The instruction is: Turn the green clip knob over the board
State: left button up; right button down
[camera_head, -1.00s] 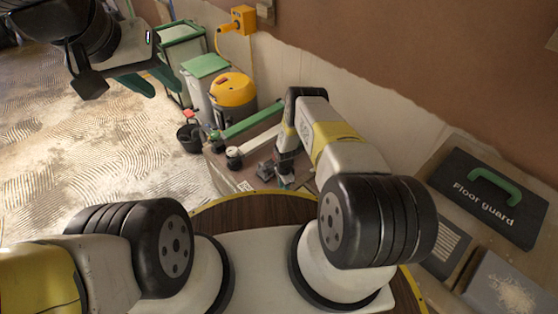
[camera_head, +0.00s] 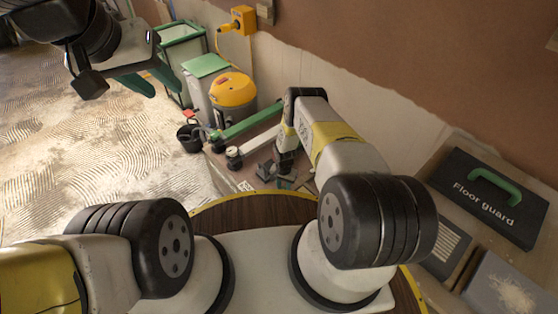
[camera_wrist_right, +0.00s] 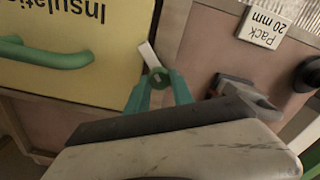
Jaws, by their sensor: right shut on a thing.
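In the right wrist view, the green clip knob (camera_wrist_right: 157,76) is a small round piece with a pale arm (camera_wrist_right: 149,55) reaching over the edge of a yellow panel (camera_wrist_right: 95,82) lettered "Insulati...". My right gripper (camera_wrist_right: 160,83) has its green fingers closed around the knob. In the head view my right gripper (camera_head: 286,182) is small, low at the end of the right arm and partly hidden by it. My left gripper (camera_head: 157,82) hangs at the upper left, its green fingers apart and empty, far from the knob.
The yellow panel carries a green handle (camera_wrist_right: 45,54). A "Pack 20 mm" block (camera_wrist_right: 264,25) and a grey clamp-like piece (camera_wrist_right: 245,90) lie to the right. In the head view are a yellow vacuum (camera_head: 233,92), a black bucket (camera_head: 190,138) and a "Floor guard" case (camera_head: 488,200).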

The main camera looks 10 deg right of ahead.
jog(key=n, duration=0.4)
jog(key=shift+n, duration=0.4)
jog(key=n, duration=0.4)
jog(key=shift+n, duration=0.4)
jog(key=c, duration=1.1)
grip_release()
jog(key=shift+r, duration=3.95)
